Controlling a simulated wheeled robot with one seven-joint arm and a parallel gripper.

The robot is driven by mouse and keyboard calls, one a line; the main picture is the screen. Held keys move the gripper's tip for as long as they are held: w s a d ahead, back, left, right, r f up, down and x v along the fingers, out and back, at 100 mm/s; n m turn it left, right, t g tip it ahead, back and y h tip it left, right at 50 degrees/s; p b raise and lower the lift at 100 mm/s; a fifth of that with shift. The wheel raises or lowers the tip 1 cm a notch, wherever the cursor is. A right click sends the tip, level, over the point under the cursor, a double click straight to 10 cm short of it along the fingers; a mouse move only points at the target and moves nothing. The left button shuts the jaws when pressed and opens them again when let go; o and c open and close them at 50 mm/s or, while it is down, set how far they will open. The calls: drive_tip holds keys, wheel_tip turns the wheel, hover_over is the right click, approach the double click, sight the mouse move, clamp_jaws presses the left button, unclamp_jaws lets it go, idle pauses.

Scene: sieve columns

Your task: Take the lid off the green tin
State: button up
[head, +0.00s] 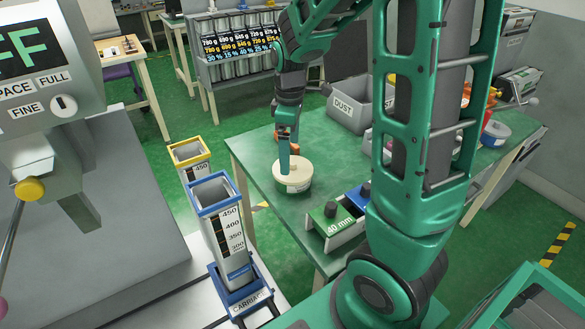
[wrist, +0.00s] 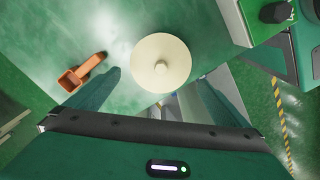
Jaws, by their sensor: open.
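A round tin (head: 298,188) stands upright on the green table, with a pale label on its side. A cream lid (head: 302,172) with a small central knob sits on top; the wrist view shows the lid (wrist: 160,50) from above. My gripper (head: 285,166) points down at the lid in the head view. In the wrist view my gripper (wrist: 158,82) is open, with one finger on each side of the lid's near part. Nothing is held. I cannot tell whether a finger touches the lid.
An orange scoop (wrist: 82,72) lies left of the lid. A green block marked 40 mm (head: 328,222) and a blue one (head: 357,196) stand in a holder nearer me. A grey DUST bin (head: 346,108) is behind. A blue-rimmed column (head: 226,230) stands left of the table.

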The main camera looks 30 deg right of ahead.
sight(292, 162)
drive_tip(key=f, duration=0.5)
drive_tip(key=shift+s+d, duration=0.1)
drive_tip(key=shift+d, duration=0.1)
drive_tip(key=shift+c, duration=0.3)
drive_tip(key=c, duration=0.7)
drive_tip(key=shift+o, duration=0.2)
drive_tip(key=shift+r, duration=0.1)
